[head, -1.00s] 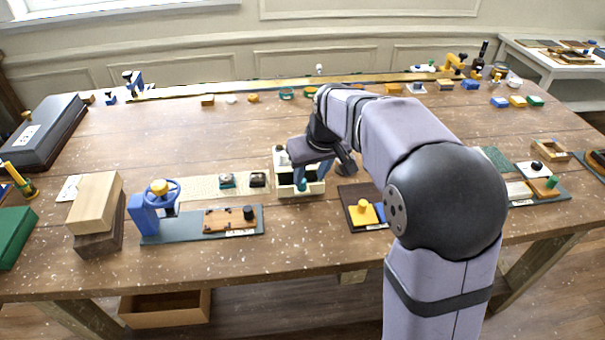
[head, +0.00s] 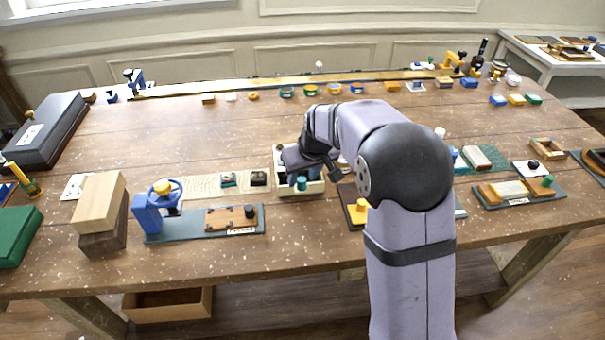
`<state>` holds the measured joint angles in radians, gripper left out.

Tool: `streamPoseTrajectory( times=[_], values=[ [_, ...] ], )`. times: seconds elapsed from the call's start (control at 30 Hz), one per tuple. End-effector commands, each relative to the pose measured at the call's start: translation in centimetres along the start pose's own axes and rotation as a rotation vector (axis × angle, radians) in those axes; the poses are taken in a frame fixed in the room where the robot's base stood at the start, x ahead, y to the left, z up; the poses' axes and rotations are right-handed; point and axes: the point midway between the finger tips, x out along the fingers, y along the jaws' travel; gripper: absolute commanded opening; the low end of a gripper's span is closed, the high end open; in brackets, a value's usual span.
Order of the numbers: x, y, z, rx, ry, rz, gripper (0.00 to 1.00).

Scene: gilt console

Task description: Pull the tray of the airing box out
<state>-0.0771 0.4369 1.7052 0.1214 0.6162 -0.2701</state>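A cream box (head: 281,191), which I take to be the airing box, stands at the middle of the table. A teal round knob (head: 301,183) shows at its front, above the cream front wall. My gripper (head: 320,166) is over the box, behind and above the knob in the picture. The gripper and wrist hide much of the box's inside, so I cannot tell how far the tray is out. The fingers are dark and small here, and their opening cannot be made out. No hold on the knob is visible.
Left of the box is a beige mat (head: 200,186) with small blocks, and a blue-wheeled fixture (head: 163,206) on a grey plate. A dark board with a yellow knob (head: 356,211) is close on the right, partly behind my arm. Table in front of the box is clear.

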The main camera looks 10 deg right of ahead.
Motion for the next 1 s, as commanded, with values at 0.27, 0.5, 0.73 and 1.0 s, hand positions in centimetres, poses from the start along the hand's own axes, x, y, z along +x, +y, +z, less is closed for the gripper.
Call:
streamPoseTrajectory(
  times=[0.27, 0.5, 0.73, 1.0],
  values=[
    [0.6, 0.0, 0.0, 0.0, 0.001, 0.0, 0.38],
    [0.6, 0.0, 0.0, 0.0, 0.0, 0.0, 0.1],
    [0.6, 0.0, 0.1, 0.0, 0.0, 0.0, 0.0],
    [-0.6, -0.9, 3.2, 0.0, 0.001, 0.0, 0.0]
  ],
)
